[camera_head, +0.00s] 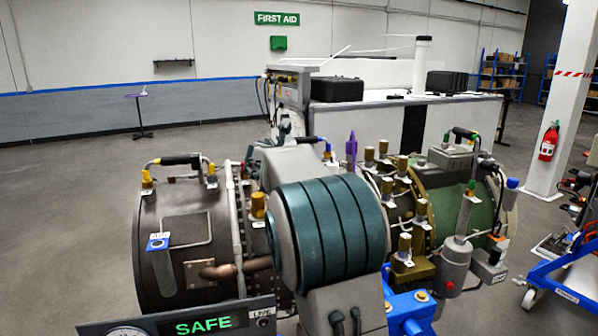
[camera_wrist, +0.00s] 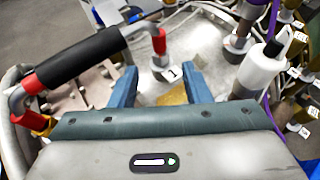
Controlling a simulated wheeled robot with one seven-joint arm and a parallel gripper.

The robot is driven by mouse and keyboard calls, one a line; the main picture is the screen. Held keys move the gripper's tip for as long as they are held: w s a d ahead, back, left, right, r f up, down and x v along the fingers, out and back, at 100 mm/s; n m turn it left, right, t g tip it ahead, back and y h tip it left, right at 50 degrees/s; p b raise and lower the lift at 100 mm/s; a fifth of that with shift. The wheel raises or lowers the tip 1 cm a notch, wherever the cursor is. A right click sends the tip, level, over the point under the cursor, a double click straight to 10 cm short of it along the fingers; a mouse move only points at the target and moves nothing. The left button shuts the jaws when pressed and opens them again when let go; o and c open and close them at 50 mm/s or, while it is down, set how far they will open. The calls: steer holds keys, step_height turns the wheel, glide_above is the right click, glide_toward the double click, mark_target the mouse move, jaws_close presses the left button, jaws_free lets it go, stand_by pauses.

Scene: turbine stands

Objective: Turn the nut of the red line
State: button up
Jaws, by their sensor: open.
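In the wrist view the red line (camera_wrist: 80,60) is a thick black sleeve on grey pipe ends. One red nut (camera_wrist: 158,42) is at its right end. Another red fitting (camera_wrist: 30,84) is at its left end, near the picture's edge. My gripper (camera_wrist: 160,76) has its two blue fingers apart with nothing between them touching either one. The right red nut stands beyond the gap, apart from the fingers. A white numbered tag (camera_wrist: 173,74) lies by its base. In the head view my arm covers the gripper and most of this line.
In the wrist view a white cylinder (camera_wrist: 262,66) and a purple line (camera_wrist: 273,22) stand right of the fingers. In the head view the brown turbine casing (camera_head: 180,240) has a yellow-nut line (camera_head: 180,160); several brass fittings (camera_head: 404,245) crowd the right. Open floor lies left.

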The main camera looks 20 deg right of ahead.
steer(key=b+v, duration=0.1)
steer(key=v, duration=0.7)
steer(key=shift+s+a, duration=0.25)
steer(key=shift+a, duration=0.05)
